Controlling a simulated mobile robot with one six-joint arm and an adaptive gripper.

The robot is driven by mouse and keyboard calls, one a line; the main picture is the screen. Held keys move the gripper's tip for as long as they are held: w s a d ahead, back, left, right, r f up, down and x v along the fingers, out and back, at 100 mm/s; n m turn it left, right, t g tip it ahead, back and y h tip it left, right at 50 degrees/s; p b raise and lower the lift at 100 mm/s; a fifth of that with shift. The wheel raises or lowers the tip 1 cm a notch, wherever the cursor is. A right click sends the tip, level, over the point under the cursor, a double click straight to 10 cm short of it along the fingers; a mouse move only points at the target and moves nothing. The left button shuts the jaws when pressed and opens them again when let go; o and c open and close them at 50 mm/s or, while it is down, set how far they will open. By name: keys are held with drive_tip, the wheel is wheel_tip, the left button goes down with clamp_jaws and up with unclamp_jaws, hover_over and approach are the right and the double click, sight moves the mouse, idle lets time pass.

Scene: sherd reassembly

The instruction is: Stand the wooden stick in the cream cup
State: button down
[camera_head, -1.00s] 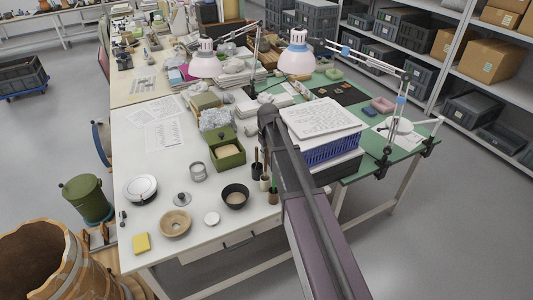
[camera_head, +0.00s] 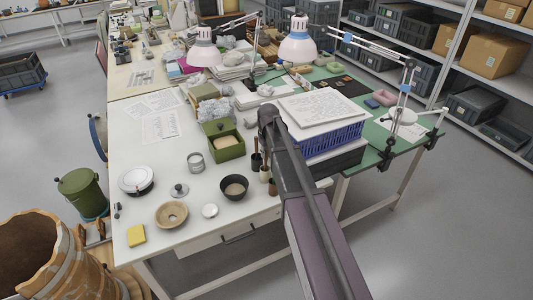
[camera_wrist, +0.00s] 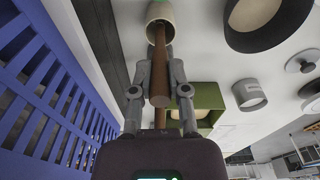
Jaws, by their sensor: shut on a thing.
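The wooden stick (camera_wrist: 159,84) is brown and round, and it lies between the two fingers of my gripper (camera_wrist: 160,56) in the wrist view. My gripper is shut on it. The stick's near end faces the camera, and its far end overlaps the mouth of the cream cup (camera_wrist: 158,12). I cannot tell how far inside the cup it reaches.
A black bowl (camera_head: 234,188) and a green box (camera_head: 224,145) are to the left. A blue crate (camera_head: 333,141) stands close on the right.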

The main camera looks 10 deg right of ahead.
drive_tip(key=shift+f+b, duration=0.45)
drive_tip(key=shift+f, duration=0.2)
drive_tip(key=c, duration=0.5)
unclamp_jaws()
drive_tip(key=shift+c, duration=0.2)
drive_tip(key=shift+r, duration=0.15)
wheel_tip(320, 180, up, 11)
drive_tip(key=p, duration=1.1)
drive_tip(key=shift+r, duration=0.15)
drive_tip(key=shift+p, duration=0.3)
